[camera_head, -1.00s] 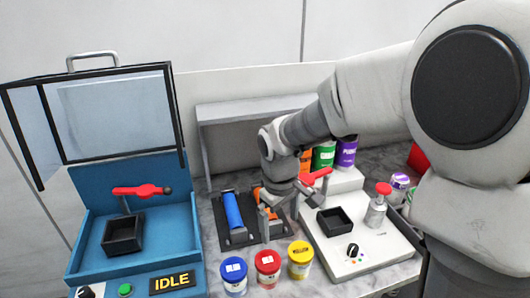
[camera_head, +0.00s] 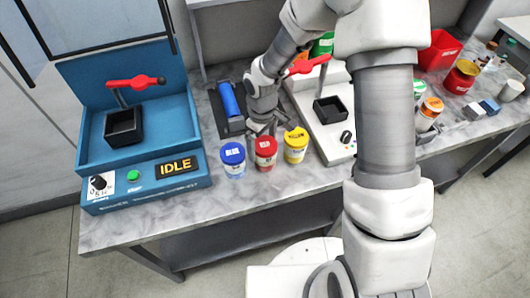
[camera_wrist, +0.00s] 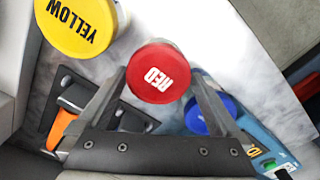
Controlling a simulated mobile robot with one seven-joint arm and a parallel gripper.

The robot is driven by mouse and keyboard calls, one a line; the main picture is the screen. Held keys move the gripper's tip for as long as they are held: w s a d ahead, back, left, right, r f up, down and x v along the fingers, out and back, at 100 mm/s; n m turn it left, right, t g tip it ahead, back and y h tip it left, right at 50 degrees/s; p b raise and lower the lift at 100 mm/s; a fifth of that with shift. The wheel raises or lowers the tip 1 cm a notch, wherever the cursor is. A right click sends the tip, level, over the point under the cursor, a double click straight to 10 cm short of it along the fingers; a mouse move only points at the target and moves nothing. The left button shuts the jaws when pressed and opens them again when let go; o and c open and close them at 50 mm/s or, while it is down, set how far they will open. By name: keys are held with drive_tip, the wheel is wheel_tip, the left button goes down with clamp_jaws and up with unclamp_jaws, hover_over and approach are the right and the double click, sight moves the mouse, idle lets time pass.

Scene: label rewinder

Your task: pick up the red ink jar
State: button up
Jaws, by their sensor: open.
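The red ink jar (camera_head: 265,152) stands upright on the marble counter, between the blue jar (camera_head: 232,158) on its left and the yellow jar (camera_head: 296,146) on its right. My gripper (camera_head: 264,129) is just behind and above the red jar in the head view. In the wrist view the red lid marked RED (camera_wrist: 158,74) lies beyond and between the tips of my open fingers (camera_wrist: 160,80). The yellow lid (camera_wrist: 76,27) is to its left, and the blue lid (camera_wrist: 208,116) is partly hidden behind a finger. I cannot tell whether a finger touches the red jar.
A blue machine (camera_head: 145,170) with an IDLE display stands at the left. A dark tray with a blue roller (camera_head: 230,99) lies behind the jars. A white machine with a black cup (camera_head: 330,108) is at right. The counter's front edge is close before the jars.

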drive_tip(key=shift+s+d+f+p, duration=0.15)
drive_tip(key=shift+f+p, duration=0.1)
drive_tip(key=shift+f, duration=1.25)
drive_tip(key=shift+w+d+f+p, duration=0.15)
drive_tip(key=shift+f+p, duration=0.1)
drive_tip(key=shift+f, duration=1.25)
drive_tip(key=shift+s, duration=0.1)
drive_tip(key=c, duration=1.6)
